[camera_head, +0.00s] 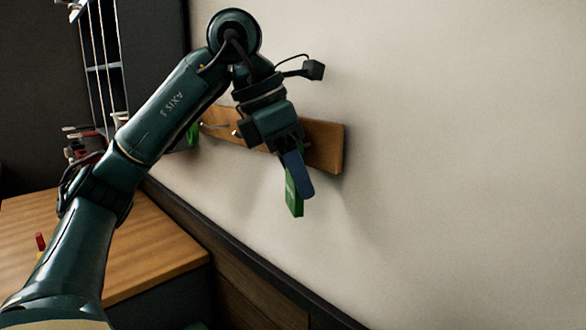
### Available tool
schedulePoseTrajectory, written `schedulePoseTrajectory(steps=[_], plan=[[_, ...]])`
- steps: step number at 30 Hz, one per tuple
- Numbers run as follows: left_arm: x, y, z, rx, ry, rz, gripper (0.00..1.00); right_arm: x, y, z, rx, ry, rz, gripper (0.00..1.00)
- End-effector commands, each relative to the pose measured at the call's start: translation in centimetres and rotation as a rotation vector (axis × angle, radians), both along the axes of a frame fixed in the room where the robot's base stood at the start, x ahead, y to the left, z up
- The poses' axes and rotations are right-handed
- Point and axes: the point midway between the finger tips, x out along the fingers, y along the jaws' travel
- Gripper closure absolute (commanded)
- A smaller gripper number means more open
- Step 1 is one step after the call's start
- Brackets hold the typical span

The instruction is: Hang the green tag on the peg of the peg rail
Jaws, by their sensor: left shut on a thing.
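The wooden peg rail (325,146) is fixed to the pale wall, and my left arm covers its middle. My left gripper (299,176) is in front of the rail's right part, pointing down, shut on the green tag (294,203). The tag's lower part hangs below the blue fingers. Its upper part is hidden by the gripper, so I cannot tell whether it touches a peg. A small peg (236,132) shows just left of the gripper. My right gripper is not in view.
Another green piece (193,135) shows at the rail's left end, partly behind my arm. A wooden worktop (150,240) lies at lower left, with a small red and yellow item (40,242) at its left. A dark rack stands at upper left. The wall at right is bare.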

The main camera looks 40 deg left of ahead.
Motion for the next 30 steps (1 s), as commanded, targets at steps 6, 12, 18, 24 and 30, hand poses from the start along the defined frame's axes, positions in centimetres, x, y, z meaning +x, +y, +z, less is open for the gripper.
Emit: schedulePoseTrajectory(steps=[6,12,18,24,30], plan=[[0.1,-0.07,-0.16,0.0,0.003,-0.001,0.67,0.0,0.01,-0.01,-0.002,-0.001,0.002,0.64],[0.11,-0.06,-0.17,0.0,0.003,-0.001,0.34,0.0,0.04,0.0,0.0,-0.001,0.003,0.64],[0.16,0.02,-0.11,-0.001,0.001,0.003,0.2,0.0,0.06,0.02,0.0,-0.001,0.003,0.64],[0.2,0.09,-0.04,-0.003,-0.002,0.005,0.2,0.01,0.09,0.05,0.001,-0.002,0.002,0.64],[0.13,0.16,0.32,-0.004,-0.005,0.006,0.2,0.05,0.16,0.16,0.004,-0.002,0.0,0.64]])
